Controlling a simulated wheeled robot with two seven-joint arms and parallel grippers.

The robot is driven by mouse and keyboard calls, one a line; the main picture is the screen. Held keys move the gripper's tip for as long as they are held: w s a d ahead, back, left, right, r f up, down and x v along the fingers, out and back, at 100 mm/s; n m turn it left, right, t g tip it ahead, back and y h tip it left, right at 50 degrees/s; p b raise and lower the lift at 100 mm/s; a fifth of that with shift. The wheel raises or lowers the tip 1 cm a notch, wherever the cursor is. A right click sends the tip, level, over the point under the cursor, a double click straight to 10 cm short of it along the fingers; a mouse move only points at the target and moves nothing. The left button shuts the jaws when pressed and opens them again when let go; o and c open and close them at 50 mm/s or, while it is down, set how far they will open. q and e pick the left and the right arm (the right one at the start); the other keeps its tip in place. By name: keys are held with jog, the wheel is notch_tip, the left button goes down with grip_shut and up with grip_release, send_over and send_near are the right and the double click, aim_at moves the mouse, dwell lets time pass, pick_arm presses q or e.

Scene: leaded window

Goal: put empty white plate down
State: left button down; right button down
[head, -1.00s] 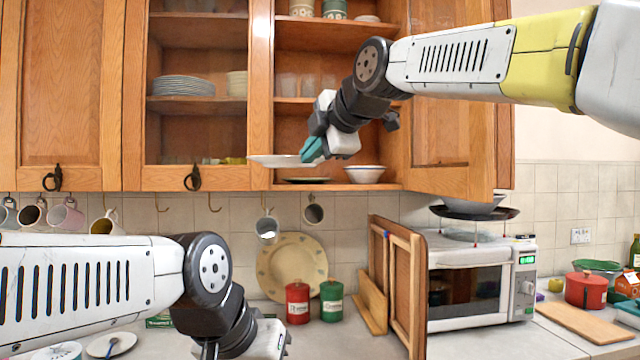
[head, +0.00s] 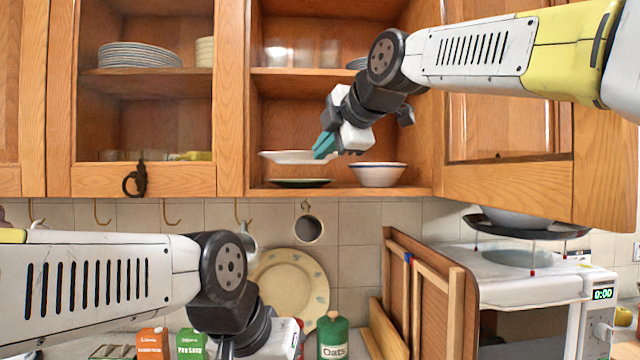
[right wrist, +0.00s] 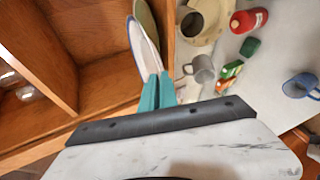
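The empty white plate (head: 288,157) is held roughly level just above the bottom shelf (head: 345,190) of the open wall cupboard. My right gripper (head: 323,147) is shut on its right edge with teal fingertips. The right wrist view shows the plate (right wrist: 146,48) between the fingers (right wrist: 157,90). A dark greenish plate (head: 300,182) lies on the shelf below, with a gap between them. A white bowl with a blue rim (head: 378,175) stands on the shelf to the right. My left gripper (head: 262,345) is low at the bottom edge, its fingertips cut off.
The open cupboard door (head: 510,180) is at the right. The middle shelf (head: 295,82) with glasses is above.

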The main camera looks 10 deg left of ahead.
jog(key=w+a, duration=0.1)
jog(key=w, duration=0.4)
jog(key=w+a+f, duration=0.1)
jog(key=w+a, duration=0.1)
jog(key=w, duration=0.3)
jog(key=w+a, duration=0.1)
jog(key=w, duration=0.4)
jog(key=shift+a+f, duration=0.15)
jog(key=shift+w+a+f, duration=0.1)
jog(key=shift+f, duration=1.65)
jog(key=c, duration=1.6)
grip_release()
jog(key=shift+f, duration=0.15)
jog(key=shift+c, duration=0.2)
jog(key=shift+s+d+r, duration=0.25)
jog(key=shift+d, duration=0.05)
jog(key=v, duration=1.1)
jog(key=shift+s, duration=0.15)
